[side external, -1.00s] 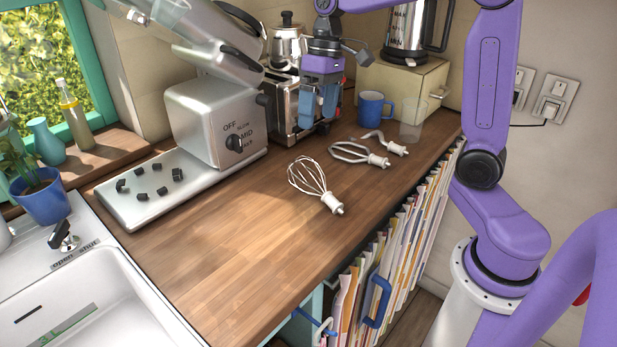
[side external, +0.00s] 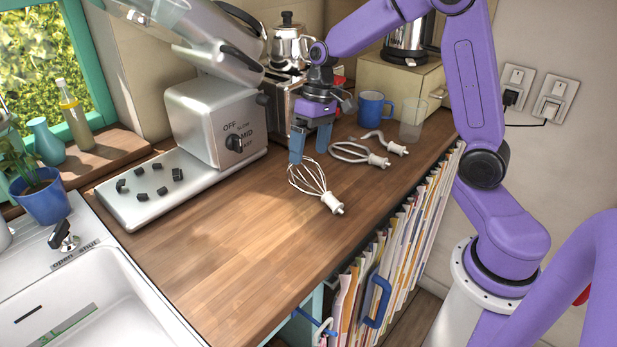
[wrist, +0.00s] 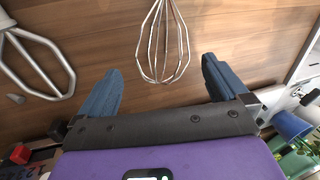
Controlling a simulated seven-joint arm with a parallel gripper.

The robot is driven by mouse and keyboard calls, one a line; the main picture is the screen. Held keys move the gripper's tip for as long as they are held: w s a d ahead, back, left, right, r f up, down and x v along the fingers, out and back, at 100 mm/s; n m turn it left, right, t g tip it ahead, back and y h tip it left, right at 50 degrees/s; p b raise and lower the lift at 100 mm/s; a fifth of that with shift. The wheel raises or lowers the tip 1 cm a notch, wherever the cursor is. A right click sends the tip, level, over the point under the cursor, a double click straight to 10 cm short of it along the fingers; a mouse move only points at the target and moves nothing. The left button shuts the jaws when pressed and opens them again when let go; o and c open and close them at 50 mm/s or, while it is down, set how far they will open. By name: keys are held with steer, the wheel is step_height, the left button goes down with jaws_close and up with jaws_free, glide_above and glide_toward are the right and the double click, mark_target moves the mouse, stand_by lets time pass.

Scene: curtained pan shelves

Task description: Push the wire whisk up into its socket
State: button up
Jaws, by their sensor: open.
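The wire whisk (side external: 313,182) lies on the wooden counter, its white hub toward the front right and its wire loops toward the back left. In the wrist view its wire loops (wrist: 163,45) reach in from the top, between my fingers; its hub is out of that picture. My gripper (side external: 310,152) is open and points down over the loop end of the whisk, with nothing between its fingers. In the wrist view its two blue fingers (wrist: 164,80) are wide apart. The mixer (side external: 205,110) stands at the back left with its head tilted up. The socket itself cannot be made out.
A flat beater (side external: 355,153) and a dough hook (side external: 382,141) lie right of the whisk. A blue mug (side external: 373,108), a clear glass (side external: 411,130) and a toaster (side external: 283,108) stand behind. The sink (side external: 85,300) is at the front left. The counter's front is clear.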

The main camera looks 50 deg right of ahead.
mark_target(308, 159)
steer(key=shift+x, duration=3.05)
steer(key=c, duration=1.1)
steer(key=shift+r, duration=0.15)
